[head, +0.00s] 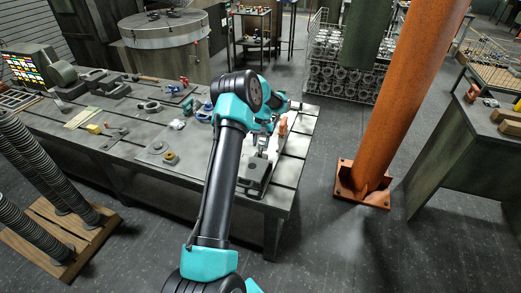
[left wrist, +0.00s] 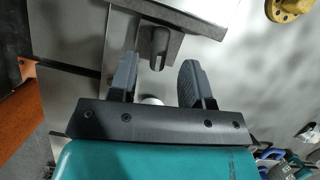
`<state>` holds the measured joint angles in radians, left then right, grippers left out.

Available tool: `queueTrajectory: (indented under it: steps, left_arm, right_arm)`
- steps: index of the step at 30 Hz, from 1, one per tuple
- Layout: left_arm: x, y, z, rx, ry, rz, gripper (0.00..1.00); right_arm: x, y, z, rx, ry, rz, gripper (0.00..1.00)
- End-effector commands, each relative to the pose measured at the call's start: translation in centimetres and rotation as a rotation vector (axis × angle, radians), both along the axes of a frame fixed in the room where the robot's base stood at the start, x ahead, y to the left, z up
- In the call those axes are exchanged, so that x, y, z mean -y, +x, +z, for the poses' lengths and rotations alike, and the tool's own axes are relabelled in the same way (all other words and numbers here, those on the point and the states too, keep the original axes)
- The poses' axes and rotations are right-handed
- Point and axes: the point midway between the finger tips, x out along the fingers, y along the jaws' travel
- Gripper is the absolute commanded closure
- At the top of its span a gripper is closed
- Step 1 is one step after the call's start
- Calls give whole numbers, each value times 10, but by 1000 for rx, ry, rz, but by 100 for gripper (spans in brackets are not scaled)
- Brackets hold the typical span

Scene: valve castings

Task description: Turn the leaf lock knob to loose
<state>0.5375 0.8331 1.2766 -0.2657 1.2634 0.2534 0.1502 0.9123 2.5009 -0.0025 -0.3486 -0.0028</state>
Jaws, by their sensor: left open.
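A dark grey block-shaped fixture (head: 256,174) sits near the right front end of the steel table. My left gripper (head: 262,146) is above it, its arm hiding part of the table. In the left wrist view my left gripper (left wrist: 157,80) is open, with its two dark fingers apart. A dark rounded knob or lever (left wrist: 158,46) on the fixture shows just beyond the fingertips, roughly centred on the gap. It appears to be the leaf lock knob, but I see no marking of its setting. No contact with the fingers is visible. My right gripper is out of view.
An orange-brown part (head: 283,127) stands on the table close to my left gripper. A brass-yellow ring (head: 170,157) lies left of the arm. Several tools and castings cover the table's left and back. A thick orange column (head: 400,100) stands right of the table.

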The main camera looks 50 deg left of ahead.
Motion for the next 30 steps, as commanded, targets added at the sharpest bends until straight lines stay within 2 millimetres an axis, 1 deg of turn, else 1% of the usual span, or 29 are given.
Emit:
queueTrajectory:
  steps: [1, 3, 7, 11, 18, 30]
  left_arm:
    - [2, -3, -8, -2, -1, 0, 55]
    - [4, -6, -16, -2, 0, 0, 55]
    - [6, -9, -26, -1, 0, 0, 55]
    - [7, -10, -30, 0, 1, -1, 55]
    - [7, -10, -30, 0, 1, 0, 56]
    - [7, -10, -30, 0, 0, 0, 95]
  right_arm:
    - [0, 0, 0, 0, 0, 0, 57]
    - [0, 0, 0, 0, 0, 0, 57]
    - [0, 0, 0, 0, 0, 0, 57]
    - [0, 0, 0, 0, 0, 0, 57]
    - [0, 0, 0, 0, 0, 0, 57]
    - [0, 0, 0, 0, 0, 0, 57]
